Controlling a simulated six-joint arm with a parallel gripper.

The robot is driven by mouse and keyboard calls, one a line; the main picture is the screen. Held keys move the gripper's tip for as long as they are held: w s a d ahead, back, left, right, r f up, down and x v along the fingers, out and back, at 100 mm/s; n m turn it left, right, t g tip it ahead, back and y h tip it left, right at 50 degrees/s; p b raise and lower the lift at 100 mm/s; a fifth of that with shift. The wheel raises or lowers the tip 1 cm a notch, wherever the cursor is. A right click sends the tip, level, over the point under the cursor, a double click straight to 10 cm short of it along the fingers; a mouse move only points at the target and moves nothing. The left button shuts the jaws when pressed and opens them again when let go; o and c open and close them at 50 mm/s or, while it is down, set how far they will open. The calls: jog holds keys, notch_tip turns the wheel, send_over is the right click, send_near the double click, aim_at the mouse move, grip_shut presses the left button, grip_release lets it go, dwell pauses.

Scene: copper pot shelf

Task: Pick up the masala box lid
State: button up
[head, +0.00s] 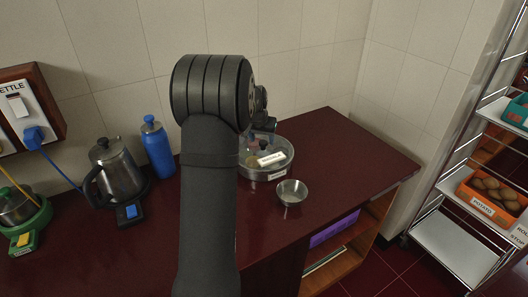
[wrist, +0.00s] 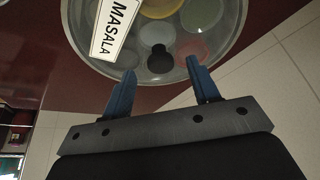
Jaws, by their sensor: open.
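The masala box is a round steel box on the dark red counter, with a clear lid (head: 277,152) that shows several coloured spices below it. A white label reading MASALA lies on the lid, and a dark knob (wrist: 160,60) stands on it. In the wrist view the lid (wrist: 215,52) fills the top middle. My gripper (wrist: 158,80) is open, with its two blue fingers apart near the lid's edge and the knob showing between and just beyond the tips. I cannot tell the height gap. In the head view my arm hides part of the box and most of the gripper.
A small steel bowl (head: 292,192) stands just in front of the box. A blue bottle (head: 156,147) and a steel kettle (head: 119,170) stand to the left. The counter (head: 345,150) is clear to the right of the box. A wire rack (head: 462,205) stands beyond.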

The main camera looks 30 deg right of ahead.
jog(key=shift+x, duration=1.05)
grip_shut()
